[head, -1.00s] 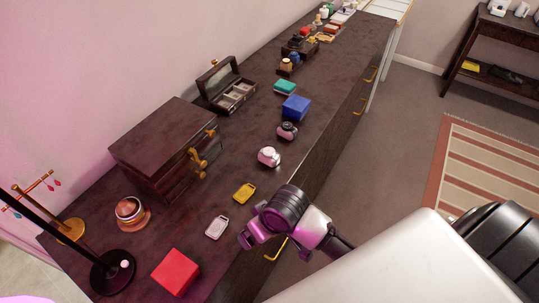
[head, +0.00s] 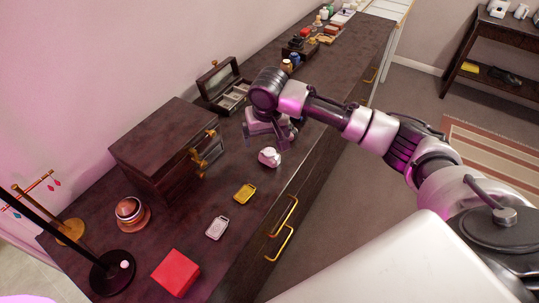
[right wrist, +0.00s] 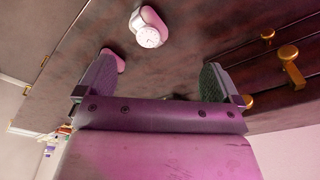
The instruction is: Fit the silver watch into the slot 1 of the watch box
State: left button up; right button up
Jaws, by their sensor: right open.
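The silver watch (head: 269,158), pale with a white dial, rests on the dark dresser top. It also appears in the right wrist view (right wrist: 149,36), round face toward the camera, beyond the fingertips. My right gripper (head: 266,139) hangs above the dresser just behind the watch in the head view. Its fingers are apart with nothing between them, as the right wrist view (right wrist: 155,82) shows. The watch box (head: 213,75) stands open against the wall, lid raised, with pale compartments; my right arm's wrist covers its right side. My left gripper is out of view.
A dark wooden cabinet (head: 155,140) with gold knobs stands left of the gripper. A yellow item (head: 244,194), a pale tag-like item (head: 217,228) and a red box (head: 176,272) lie nearer the front. My arm hides part of the dresser top behind the watch.

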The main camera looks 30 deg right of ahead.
aim_at(269, 152)
jog(key=shift+m, duration=0.3)
jog(key=f, duration=0.3)
jog(key=w+d+f, duration=0.1)
jog(key=f, duration=0.2)
jog(key=w+d+f+p, duration=0.1)
jog(key=f, duration=0.2)
jog(key=shift+w+f, duration=0.1)
jog(key=shift+f, duration=0.2)
